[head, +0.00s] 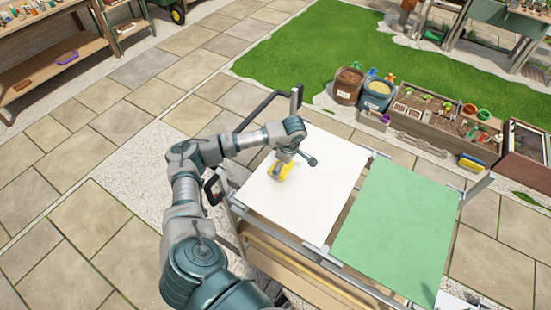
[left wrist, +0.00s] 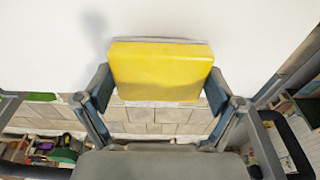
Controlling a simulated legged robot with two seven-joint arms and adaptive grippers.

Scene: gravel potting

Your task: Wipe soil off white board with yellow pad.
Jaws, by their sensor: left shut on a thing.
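The white board (head: 318,192) lies flat on the left half of a cart top in the head view, and it fills the upper part of the left wrist view (left wrist: 240,40). The yellow pad (head: 287,171) is at the board's upper left part, below my left gripper (head: 281,167). In the left wrist view the pad (left wrist: 160,72) sits between the two fingers, and the gripper is shut on it. I cannot tell whether the pad touches the board. No soil shows clearly on the visible board; the part under the gripper is hidden. My right gripper is not in view.
A green panel (head: 397,222) lies to the right of the white board on the same cart. The cart's dark handle (head: 214,187) is at its left side. Buckets (head: 378,92) and a planter box (head: 440,118) stand behind the cart. Paving surrounds it.

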